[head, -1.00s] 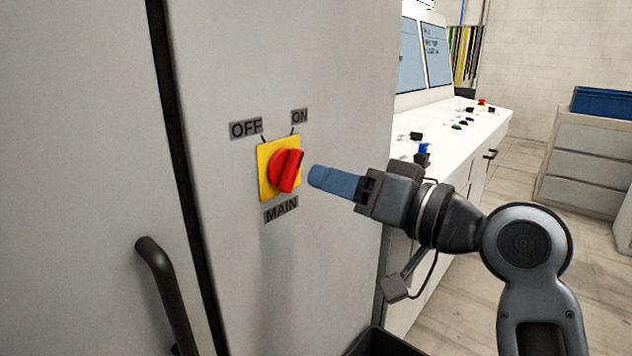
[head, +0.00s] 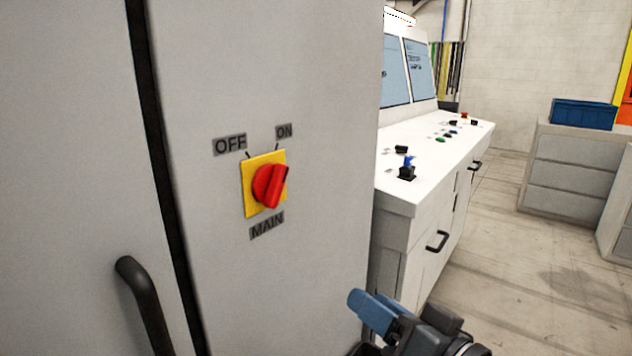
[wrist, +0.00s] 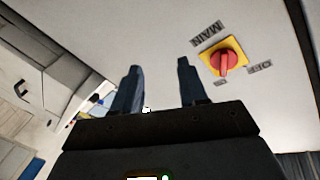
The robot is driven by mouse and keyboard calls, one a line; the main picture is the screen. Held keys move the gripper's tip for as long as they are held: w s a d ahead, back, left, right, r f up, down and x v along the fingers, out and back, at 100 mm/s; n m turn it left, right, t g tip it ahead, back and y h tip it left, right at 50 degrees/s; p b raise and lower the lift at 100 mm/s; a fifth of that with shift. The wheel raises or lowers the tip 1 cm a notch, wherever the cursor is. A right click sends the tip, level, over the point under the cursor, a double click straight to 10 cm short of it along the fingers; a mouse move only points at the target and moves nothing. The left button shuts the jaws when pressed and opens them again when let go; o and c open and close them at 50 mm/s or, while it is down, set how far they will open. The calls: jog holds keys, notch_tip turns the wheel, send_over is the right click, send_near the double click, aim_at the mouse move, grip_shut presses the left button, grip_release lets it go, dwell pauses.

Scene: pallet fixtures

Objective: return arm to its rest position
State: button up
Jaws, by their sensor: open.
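My gripper (head: 372,312) is low in the head view, right of and below the red rotary switch, apart from the cabinet's switch plate. Its blue fingers also show in the wrist view (wrist: 158,88), spread apart with nothing between them. Most of my arm is out of the head view. The red main switch (head: 270,186) sits on a yellow plate on the grey cabinet (head: 310,90). Its handle is tilted, its upper end leaning toward the ON label. The switch also shows in the wrist view (wrist: 228,62), to the right of the fingers.
A white control console (head: 430,150) with buttons and a blue-topped joystick stands right of the cabinet. A black door handle (head: 143,300) sticks out at lower left. A blue bin (head: 583,114) sits on a grey drawer unit (head: 575,170). The floor between is clear.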

jog(key=s+d+f+m+h, duration=0.1)
jog(key=s+d+f+h, duration=0.1)
jog(key=s+d+f, duration=0.3)
jog(key=s+d+f+m+h, duration=0.1)
jog(key=s+f+h, duration=0.25)
jog(key=s, duration=0.35)
jog(key=s+d+f+m+h, duration=0.1)
jog(key=s+d+f+h, duration=0.1)
jog(key=s+d+f, duration=0.3)
jog(key=s+d+r+n+h, duration=0.1)
jog(key=s+r, duration=0.1)
jog(key=s, duration=0.8)
jog(key=s+d+r+n+h, duration=0.1)
jog(key=s+n, duration=0.1)
jog(key=s, duration=0.8)
jog(key=shift+s+d+r+t, duration=0.15)
jog(key=shift+s+r+t, duration=0.15)
jog(key=shift+s+r, duration=0.1)
